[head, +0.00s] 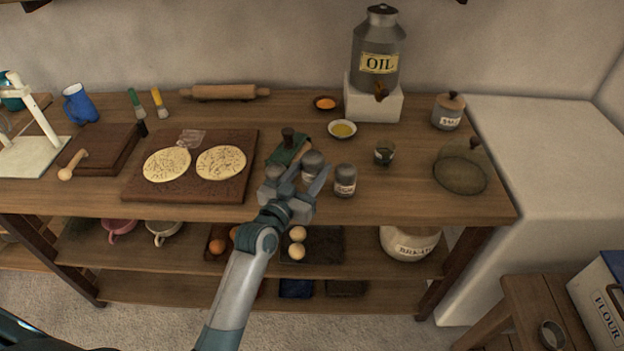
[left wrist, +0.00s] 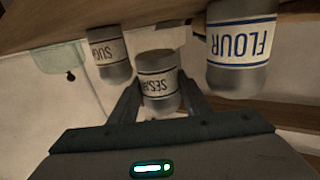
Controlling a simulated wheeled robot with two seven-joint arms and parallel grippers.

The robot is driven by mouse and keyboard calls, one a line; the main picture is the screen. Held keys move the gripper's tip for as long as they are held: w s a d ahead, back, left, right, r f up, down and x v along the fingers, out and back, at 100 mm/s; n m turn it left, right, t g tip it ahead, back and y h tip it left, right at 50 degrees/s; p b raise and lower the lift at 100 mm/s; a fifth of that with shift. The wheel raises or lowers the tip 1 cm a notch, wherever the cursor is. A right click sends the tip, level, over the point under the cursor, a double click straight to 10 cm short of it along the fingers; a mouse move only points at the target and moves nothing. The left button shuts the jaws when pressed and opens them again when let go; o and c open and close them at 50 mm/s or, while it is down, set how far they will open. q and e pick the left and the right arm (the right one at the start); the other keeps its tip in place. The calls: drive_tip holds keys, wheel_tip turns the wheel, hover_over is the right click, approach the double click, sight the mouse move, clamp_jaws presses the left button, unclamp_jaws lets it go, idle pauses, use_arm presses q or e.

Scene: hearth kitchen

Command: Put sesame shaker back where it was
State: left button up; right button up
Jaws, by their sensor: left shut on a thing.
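The sesame shaker is a small grey shaker with a pale label. In the left wrist view the sesame shaker (left wrist: 157,82) appears upside down between the fingers, its label partly readable. In the head view it is likely the shaker (head: 312,160) just beyond my left gripper (head: 296,184), partly hidden by a finger. My left gripper is shut on it at the worktop's front. I cannot tell whether its base touches the wood. The flour shaker (left wrist: 240,45) and the sugar shaker (left wrist: 110,55) flank it in the wrist view. My right gripper is not in view.
A third shaker (head: 345,181) stands close right of the gripper. A board with flatbreads (head: 140,190) lies left. The worktop between glass and cloche is clear.

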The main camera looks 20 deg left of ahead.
sight(308, 185)
use_arm(q)
wheel_tip(308, 185, down, 3)
drive_tip(key=shift+f, duration=0.5)
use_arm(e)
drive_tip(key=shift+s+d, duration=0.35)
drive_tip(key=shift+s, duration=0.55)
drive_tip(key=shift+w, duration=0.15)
use_arm(q)
drive_tip(key=shift+f, duration=0.1)
drive_tip(key=o, duration=0.8)
drive_tip(key=shift+o, duration=0.2)
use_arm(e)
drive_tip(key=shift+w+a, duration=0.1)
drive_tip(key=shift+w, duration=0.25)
use_arm(q)
drive_tip(key=shift+r, duration=0.2)
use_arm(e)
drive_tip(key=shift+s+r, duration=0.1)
